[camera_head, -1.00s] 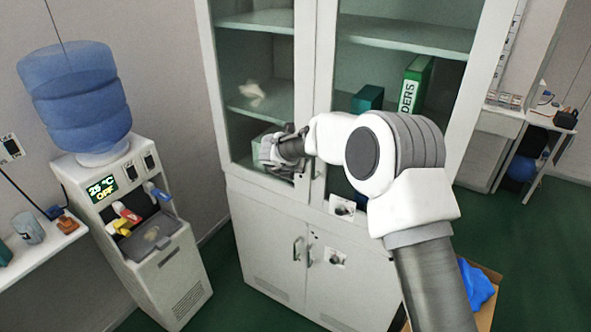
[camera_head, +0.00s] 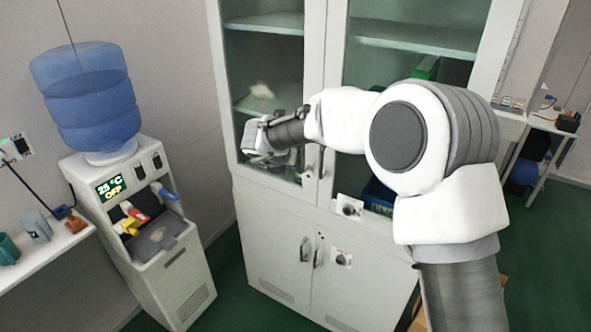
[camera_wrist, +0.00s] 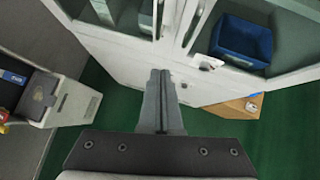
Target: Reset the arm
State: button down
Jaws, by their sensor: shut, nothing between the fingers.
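My arm reaches across the front of the white glass-fronted cabinet (camera_head: 285,200) in the head view. My gripper (camera_head: 252,137) hangs in front of the left glass door, pointing left. In the wrist view my gripper (camera_wrist: 160,75) shows its two fingers pressed together with nothing between them. The cabinet also fills the top of the wrist view (camera_wrist: 115,48). My arm hides part of the right door and the lower shelf.
A water dispenser (camera_head: 180,262) with a blue bottle (camera_head: 87,95) stands left of the cabinet. A white shelf (camera_head: 45,258) holds cups at far left. A blue bin (camera_wrist: 241,40) sits inside the cabinet. A cardboard box (camera_wrist: 235,105) lies on the green floor (camera_wrist: 205,135).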

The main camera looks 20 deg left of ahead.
jog(key=w+d+r+n+t+y, duration=0.1)
jog(key=d+r+n+t+y, duration=0.25)
jog(key=r+n, duration=0.75)
jog(key=s+d+r+n+y, duration=0.3)
jog(key=s+d+r+n, duration=0.4)
jog(key=r+n, duration=0.3)
jog(key=s+d+f+n+g+h, duration=0.2)
jog(key=s+d+n, duration=0.3)
jog(key=s+d, duration=0.3)
jog(key=s+d+f+n+g+h, duration=0.2)
jog(key=s+d+f+n, duration=0.3)
jog(key=s+d, duration=0.4)
jog(key=s+d+f+n+g+h, duration=0.2)
jog(key=s+d+n, duration=0.3)
jog(key=s+d, duration=0.4)
jog(key=shift+s+f+g, duration=0.45)
jog(key=shift+s+f, duration=0.35)
jog(key=shift+s, duration=0.15)
jog(key=shift+a+h, duration=0.15)
jog(key=shift+h, duration=0.1)
